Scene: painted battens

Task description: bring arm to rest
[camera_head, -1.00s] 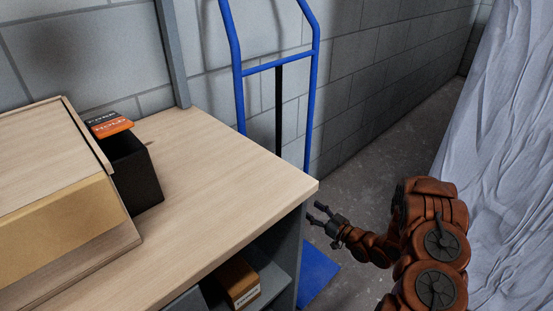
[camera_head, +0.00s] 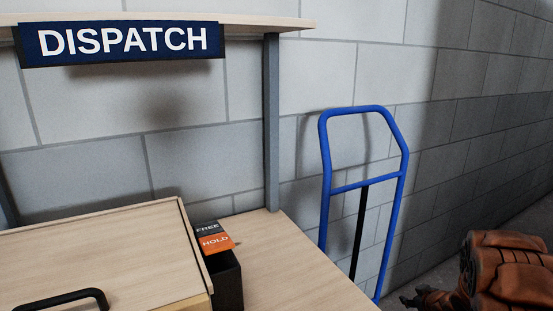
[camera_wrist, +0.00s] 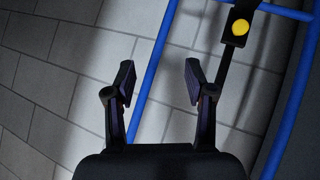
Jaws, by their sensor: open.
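My arm's orange-brown links show at the lower right of the head view, with my gripper (camera_head: 420,299) low at its left end, partly cut off by the bottom edge. In the wrist view my gripper (camera_wrist: 160,86) is open, its two fingers apart with nothing between them. It faces the block wall and the blue hand truck (camera_wrist: 152,75), whose tube passes behind the fingers. I cannot tell how far the fingers are from it.
The blue hand truck (camera_head: 324,185) stands against the grey wall, right of the wooden bench (camera_head: 290,270). On the bench are a wooden box (camera_head: 110,250) with a black handle and a black holder (camera_head: 228,282) with FREE and HOLD cards. A DISPATCH sign (camera_head: 125,41) hangs above.

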